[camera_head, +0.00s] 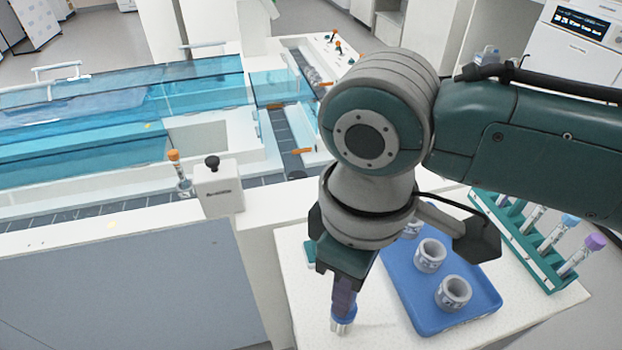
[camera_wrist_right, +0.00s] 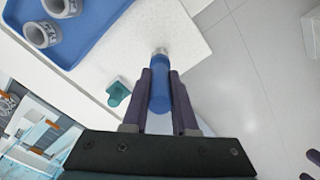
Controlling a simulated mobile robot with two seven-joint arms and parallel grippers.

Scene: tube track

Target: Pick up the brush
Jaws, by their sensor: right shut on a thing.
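The brush (camera_wrist_right: 160,88) shows in the right wrist view as a blue handle with a pale grey end. It lies between the two dark purple fingers of my right gripper (camera_wrist_right: 160,100), which is shut on it. In the head view my right gripper (camera_head: 344,292) points down over the white table, and the brush's pale end (camera_head: 343,325) shows below the fingers. I cannot tell whether that end touches the table. Two dark purple tips at the lower right edge of the wrist view look like my left gripper's fingers, mostly cut off.
A blue tray (camera_head: 420,317) with several grey cups stands right of my gripper on the white table (camera_head: 305,310). A green rack (camera_head: 520,245) with capped tubes is at the table's right edge. A teal piece (camera_wrist_right: 118,92) lies near the brush. The tube track (camera_head: 285,130) is behind.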

